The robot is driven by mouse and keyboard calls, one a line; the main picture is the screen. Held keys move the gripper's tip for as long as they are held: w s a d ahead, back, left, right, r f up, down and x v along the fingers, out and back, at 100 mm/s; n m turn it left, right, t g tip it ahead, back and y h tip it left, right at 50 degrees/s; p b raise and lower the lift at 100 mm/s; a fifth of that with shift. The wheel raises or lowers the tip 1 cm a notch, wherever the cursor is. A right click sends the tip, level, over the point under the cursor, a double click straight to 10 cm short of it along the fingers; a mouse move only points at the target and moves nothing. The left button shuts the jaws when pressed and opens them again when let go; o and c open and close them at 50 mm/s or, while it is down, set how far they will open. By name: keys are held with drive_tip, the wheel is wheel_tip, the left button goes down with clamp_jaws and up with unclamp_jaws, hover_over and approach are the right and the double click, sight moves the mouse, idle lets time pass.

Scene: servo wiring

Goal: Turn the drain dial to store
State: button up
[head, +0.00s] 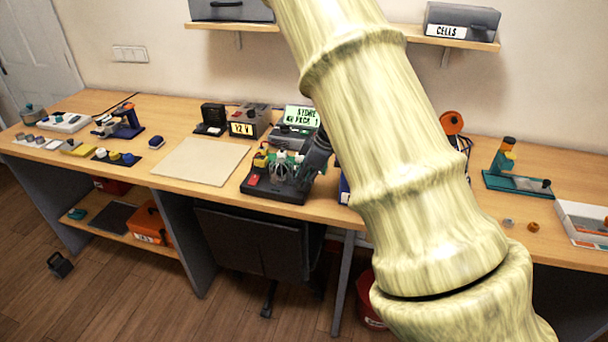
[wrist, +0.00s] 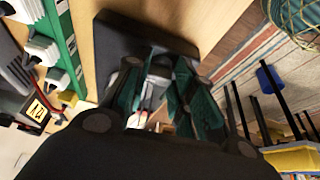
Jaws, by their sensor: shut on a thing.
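My gripper (head: 284,167) reaches down over a black bench unit (head: 270,195) with a red patch on its front. It also shows in the wrist view (wrist: 158,88), with dark fingers and teal linkages closed around a pale grey part (wrist: 157,80). The fingers hide most of that part, and I cannot tell whether it is the drain dial. Behind the unit, a grey box (head: 287,134) carries a lit green display (head: 302,115) reading STORE and PACK 1. No other dial can be made out clearly.
A bare beige mat (head: 200,162) lies left of the unit. A box reading 12 V (head: 247,121) stands behind it. A green strip with white connectors (wrist: 62,38) is close by in the wrist view. A teal stand (head: 512,170) is at the right.

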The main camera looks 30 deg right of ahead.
drive_tip(key=n+p, duration=0.1)
drive_tip(key=p, duration=0.1)
drive_tip(key=n+g+p, duration=0.1)
drive_tip(key=n+p, duration=0.1)
drive_tip(key=n+y+p, duration=0.1)
drive_tip(key=p, duration=0.1)
drive_tip(key=shift+w+d+r+n+g, duration=0.15)
drive_tip(key=shift+w+r+n+g, duration=0.15)
drive_tip(key=shift+n, duration=0.1)
drive_tip(key=n+g+p, duration=0.1)
drive_tip(key=n+p, duration=0.1)
drive_tip(key=n, duration=0.1)
drive_tip(key=shift+w+f, duration=0.15)
drive_tip(key=shift+w+f+n+g+p, duration=0.1)
drive_tip(key=shift+n+g+p, duration=0.6)
drive_tip(key=shift+n, duration=0.7)
drive_tip(key=o, duration=1)
drive_tip(key=shift+o, duration=0.2)
